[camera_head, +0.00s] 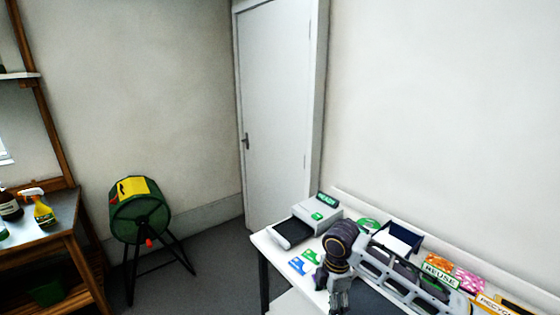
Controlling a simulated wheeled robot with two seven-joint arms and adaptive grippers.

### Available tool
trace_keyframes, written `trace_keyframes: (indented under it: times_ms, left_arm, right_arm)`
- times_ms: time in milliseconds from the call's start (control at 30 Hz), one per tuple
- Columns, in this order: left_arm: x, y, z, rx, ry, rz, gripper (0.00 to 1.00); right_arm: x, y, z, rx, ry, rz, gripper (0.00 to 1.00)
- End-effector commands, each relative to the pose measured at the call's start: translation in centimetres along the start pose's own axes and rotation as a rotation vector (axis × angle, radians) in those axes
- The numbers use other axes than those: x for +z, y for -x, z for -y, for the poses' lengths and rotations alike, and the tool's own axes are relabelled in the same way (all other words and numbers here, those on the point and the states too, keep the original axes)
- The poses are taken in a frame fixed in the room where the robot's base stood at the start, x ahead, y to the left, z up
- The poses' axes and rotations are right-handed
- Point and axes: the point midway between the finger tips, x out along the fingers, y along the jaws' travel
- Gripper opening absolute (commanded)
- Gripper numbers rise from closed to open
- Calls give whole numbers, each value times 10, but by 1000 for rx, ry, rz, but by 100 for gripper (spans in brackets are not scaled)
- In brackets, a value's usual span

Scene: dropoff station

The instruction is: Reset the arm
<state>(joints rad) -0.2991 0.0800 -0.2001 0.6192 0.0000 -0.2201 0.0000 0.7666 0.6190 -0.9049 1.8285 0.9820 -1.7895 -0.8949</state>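One of my arms shows at the lower right, over the white table (277,243). It seems to come in from the right, so I take it as my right arm. Its dark-ringed wrist bends down to my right gripper (340,303), which is cut off by the bottom edge. Its fingers are too small and too cropped to tell open from shut. I see nothing held in it. My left gripper is out of view.
On the table stand a grey device (312,216) with a green "READY" sign, green and blue cards (297,265), a dark blue tray (411,231) and a "REUSE" label (440,275). A green drum (140,216) stands left. A spray bottle (43,213) sits on a workbench. Floor between is clear.

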Motion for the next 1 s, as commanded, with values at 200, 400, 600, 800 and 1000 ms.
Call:
trace_keyframes:
  times_ms: [200, 400, 600, 800, 1000]
  left_arm:
    - [0, 0, 0, 0, 0, -1, 0]
    - [0, 0, 0, 0, 0, 0, 0]
    - [0, 0, 0, 0, 0, -1, 0]
    - [0, 0, 0, 0, 0, 0, 0]
    - [0, 0, 0, 0, 0, 0, 0]
  right_arm:
    - [-15, -8, 7, 18, -31, -24, 74]
    - [-34, -19, 16, 43, -88, -62, 74]
    - [-53, -28, 28, 74, -170, -109, 74]
    - [-68, -36, 40, 101, -265, -155, 74]
    - [-78, -41, 50, 126, -374, -199, 74]
